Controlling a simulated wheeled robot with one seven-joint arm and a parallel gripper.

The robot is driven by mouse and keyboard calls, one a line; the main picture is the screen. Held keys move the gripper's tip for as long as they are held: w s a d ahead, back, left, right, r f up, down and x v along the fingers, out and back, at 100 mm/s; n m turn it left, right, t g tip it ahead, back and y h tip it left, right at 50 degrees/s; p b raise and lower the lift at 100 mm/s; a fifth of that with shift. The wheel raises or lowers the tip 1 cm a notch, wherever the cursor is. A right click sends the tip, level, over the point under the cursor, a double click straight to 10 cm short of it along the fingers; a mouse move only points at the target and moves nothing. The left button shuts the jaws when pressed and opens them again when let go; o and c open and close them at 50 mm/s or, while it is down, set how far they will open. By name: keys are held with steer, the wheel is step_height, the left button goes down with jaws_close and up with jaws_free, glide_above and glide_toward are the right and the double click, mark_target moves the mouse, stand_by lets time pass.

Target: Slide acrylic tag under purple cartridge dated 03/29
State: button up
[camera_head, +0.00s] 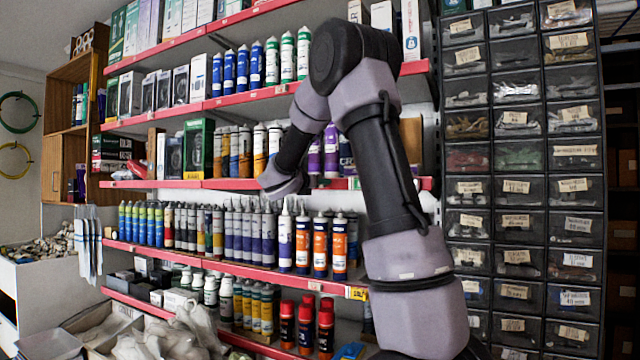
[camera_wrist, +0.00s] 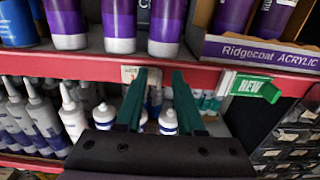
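Purple cartridges with white lower bands (camera_wrist: 118,25) stand on the shelf above the red edge in the wrist view. Others (camera_wrist: 232,14) stand in a box labelled "Ridgecoat ACRYLIC" (camera_wrist: 265,54) at right. Purple cartridges also show beside my arm in the head view (camera_head: 331,150). No 03/29 date is readable. A small pale tag (camera_wrist: 130,73) sits on the red edge by my left fingertip. A green-and-white "NEW" tag (camera_wrist: 252,85) is on the edge at right. Which tag is meant is unclear. My gripper (camera_wrist: 160,76) is open and empty, its fingertips in front of the red edge.
The red shelf edge (camera_wrist: 50,66) crosses the wrist view. Pale nozzled tubes (camera_wrist: 72,115) and white-capped bottles (camera_wrist: 104,115) stand on the shelf below. Drawers of small parts (camera_head: 515,185) stand right of the shelves. White bags (camera_head: 185,335) lie at the front left.

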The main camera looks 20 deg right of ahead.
steer(key=shift+d, duration=0.1)
jaws_close()
stand_by(1.4)
